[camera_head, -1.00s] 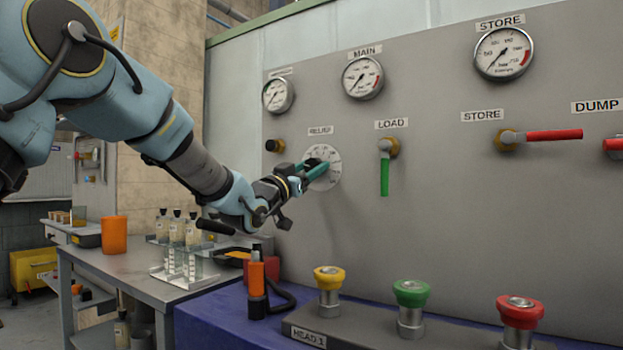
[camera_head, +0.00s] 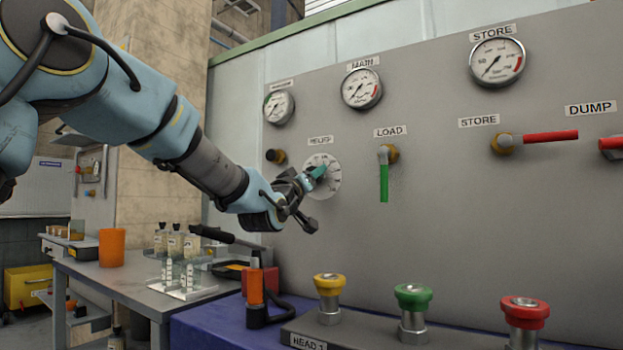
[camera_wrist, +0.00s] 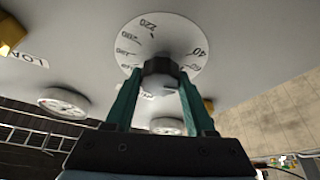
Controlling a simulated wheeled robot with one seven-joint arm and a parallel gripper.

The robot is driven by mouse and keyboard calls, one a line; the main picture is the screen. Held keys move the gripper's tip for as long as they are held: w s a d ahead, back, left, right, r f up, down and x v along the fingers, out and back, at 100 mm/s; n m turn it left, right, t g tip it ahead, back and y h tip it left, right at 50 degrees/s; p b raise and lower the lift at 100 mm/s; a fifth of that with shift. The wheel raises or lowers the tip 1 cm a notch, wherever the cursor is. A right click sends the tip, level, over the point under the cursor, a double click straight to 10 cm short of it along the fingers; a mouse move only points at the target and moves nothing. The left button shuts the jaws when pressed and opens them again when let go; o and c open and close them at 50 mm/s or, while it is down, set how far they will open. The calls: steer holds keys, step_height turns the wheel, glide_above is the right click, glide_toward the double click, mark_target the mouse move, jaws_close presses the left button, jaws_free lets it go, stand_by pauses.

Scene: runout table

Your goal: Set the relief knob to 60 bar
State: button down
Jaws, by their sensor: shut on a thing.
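The relief knob (camera_wrist: 160,72) is a dark, faceted knob at the centre of a round white dial plate (camera_wrist: 178,32), below the RELIEF label (camera_head: 320,140). In the wrist view the numbers 220 and 40 can be read on the plate; other marks are small or partly covered. My gripper (camera_wrist: 161,82) has its teal fingers on both sides of the knob, shut on it. In the head view the gripper (camera_head: 320,171) covers the knob, and part of the dial plate (camera_head: 333,187) shows beside it. I cannot make out the knob's setting.
The green LOAD lever (camera_head: 384,180) hangs down just right of the dial. A dark fitting (camera_head: 276,156) is to its left. Gauges, including MAIN (camera_head: 361,88), sit above. Below stand an orange-and-black device (camera_head: 256,285) and yellow, green and red knobs (camera_head: 413,297).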

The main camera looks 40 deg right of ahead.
steer(key=shift+f, duration=0.2)
steer(key=shift+c, duration=1.2)
jaws_free()
steer(key=shift+r, duration=0.15)
steer(key=shift+a, duration=0.1)
steer(key=b+v, duration=0.1)
steer(key=v, duration=0.9)
steer(key=shift+s+a+b, duration=0.2)
steer(key=shift+a+b, duration=0.05)
steer(key=shift+b, duration=0.1)
